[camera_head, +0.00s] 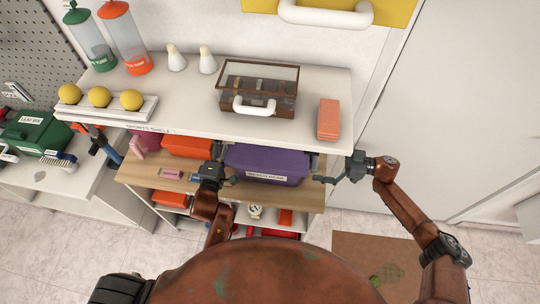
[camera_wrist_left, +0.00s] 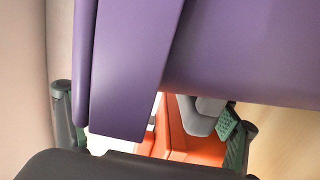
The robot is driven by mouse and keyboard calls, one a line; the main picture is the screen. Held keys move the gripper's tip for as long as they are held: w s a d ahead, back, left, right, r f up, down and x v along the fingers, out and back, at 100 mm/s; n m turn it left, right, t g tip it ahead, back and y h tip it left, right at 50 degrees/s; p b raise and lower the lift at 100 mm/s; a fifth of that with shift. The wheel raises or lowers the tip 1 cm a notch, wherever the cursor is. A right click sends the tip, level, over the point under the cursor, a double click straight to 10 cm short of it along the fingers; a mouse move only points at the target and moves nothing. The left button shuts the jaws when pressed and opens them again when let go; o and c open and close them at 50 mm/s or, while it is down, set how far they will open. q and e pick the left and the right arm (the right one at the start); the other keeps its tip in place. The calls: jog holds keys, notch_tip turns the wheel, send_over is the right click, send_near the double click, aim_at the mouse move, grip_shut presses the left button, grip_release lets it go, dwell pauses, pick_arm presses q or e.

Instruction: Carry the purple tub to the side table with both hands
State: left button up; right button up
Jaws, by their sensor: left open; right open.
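The purple tub (camera_head: 265,162), with a pale label on its front, sits on a wooden shelf board under the white top shelf. My left gripper (camera_head: 214,174) is open at the tub's left end. In the left wrist view the purple tub (camera_wrist_left: 125,60) fills much of the picture, and part of it lies between the spread fingers of the left gripper (camera_wrist_left: 150,115); I cannot tell whether they touch. My right gripper (camera_head: 340,176) is open just beyond the tub's right end. I cannot tell which surface is the side table.
The white top shelf (camera_head: 190,108) overhangs the tub and carries a glass-lidded box (camera_head: 258,88) and other items. An orange bin (camera_head: 187,146) sits left of the tub. A white table (camera_head: 75,180) at left holds a green case (camera_head: 40,132) and a brush. A brown mat (camera_head: 375,262) lies on the floor.

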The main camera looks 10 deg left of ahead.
pick_arm(q)
jog(key=c, duration=1.5)
pick_arm(e)
jog(key=c, duration=1.5)
pick_arm(q)
jog(key=shift+c, duration=1.2)
jog(key=shift+r, duration=0.1)
pick_arm(e)
jog(key=shift+r, duration=0.1)
